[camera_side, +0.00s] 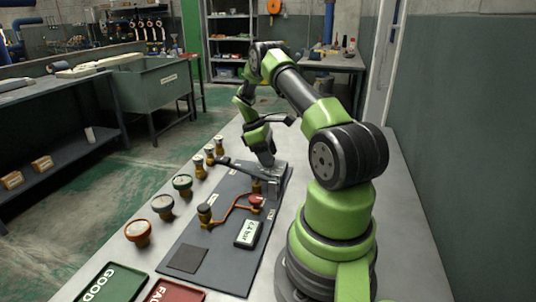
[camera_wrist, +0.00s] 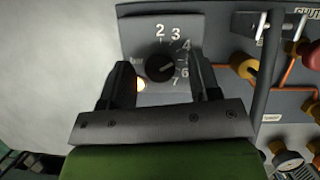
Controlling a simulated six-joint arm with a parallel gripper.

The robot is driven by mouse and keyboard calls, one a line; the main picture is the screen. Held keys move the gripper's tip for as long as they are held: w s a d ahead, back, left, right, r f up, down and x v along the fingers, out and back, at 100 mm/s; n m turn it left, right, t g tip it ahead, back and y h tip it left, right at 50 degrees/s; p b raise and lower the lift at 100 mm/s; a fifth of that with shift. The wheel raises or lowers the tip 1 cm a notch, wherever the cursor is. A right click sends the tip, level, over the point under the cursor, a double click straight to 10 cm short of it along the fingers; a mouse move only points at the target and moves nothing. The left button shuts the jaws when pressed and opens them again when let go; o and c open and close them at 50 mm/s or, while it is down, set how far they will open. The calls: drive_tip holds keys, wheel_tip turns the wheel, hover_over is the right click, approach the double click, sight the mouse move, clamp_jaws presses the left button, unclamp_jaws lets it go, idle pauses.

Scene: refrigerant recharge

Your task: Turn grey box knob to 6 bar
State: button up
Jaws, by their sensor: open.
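The grey box (camera_wrist: 203,28) shows in the wrist view, with a round black knob (camera_wrist: 160,68) on its face. A yellowish lit lamp (camera_wrist: 140,84) is at the knob's lower left. My gripper (camera_wrist: 165,82) is open, one finger on each side of the knob; I cannot tell if they touch it. In the side view my gripper (camera_side: 264,158) is down at the far end of the dark panel, hiding most of the box there. A display (camera_side: 248,233) reads about 4.4 bar.
The dark panel (camera_side: 226,236) carries orange pipes, a red knob (camera_side: 256,201) and a brass valve (camera_side: 205,213). Several gauges, including an orange one (camera_side: 138,232), line its left side. A green GOOD tray (camera_side: 112,284) and a red tray (camera_side: 174,291) lie in front.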

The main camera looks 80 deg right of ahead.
drive_tip(key=c, duration=0.9)
drive_tip(key=shift+m, duration=0.3)
drive_tip(key=m+y, duration=0.1)
drive_tip(key=m, duration=0.1)
drive_tip(key=m+y, duration=0.1)
drive_tip(key=m, duration=0.2)
drive_tip(key=shift+d+t, duration=0.2)
drive_tip(key=shift+t, duration=0.1)
drive_tip(key=m+y, duration=0.1)
drive_tip(key=m, duration=0.2)
drive_tip(key=m+t+y, duration=0.1)
drive_tip(key=m, duration=0.2)
drive_tip(key=shift+d, duration=0.1)
drive_tip(key=o, duration=0.9)
drive_tip(key=shift+s, duration=0.1)
